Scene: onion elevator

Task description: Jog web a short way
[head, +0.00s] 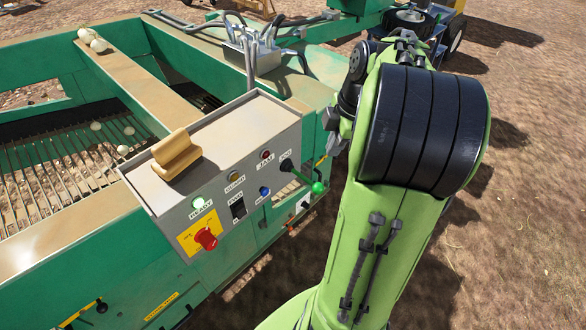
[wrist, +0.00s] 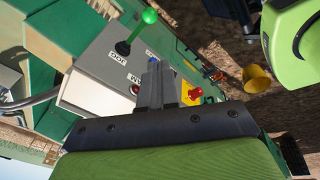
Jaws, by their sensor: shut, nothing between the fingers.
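The grey control box (head: 230,170) stands on the green machine. A lever with a green ball (head: 317,187) sticks out at the right end of its front, beside a label that seems to read JOG. It also shows in the wrist view (wrist: 149,16). The front also carries a blue button (head: 264,191), a lit green lamp (head: 198,202) and a red mushroom button (head: 206,238). The web of bars (head: 75,160) holds a few onions. My gripper (wrist: 155,65) is shut and empty in front of the panel, apart from the lever in the picture. The arm hides it in the head view.
A yellow cone-like part (wrist: 257,78) shows at the right of the wrist view. Bare dry ground (head: 530,180) is open on the right.

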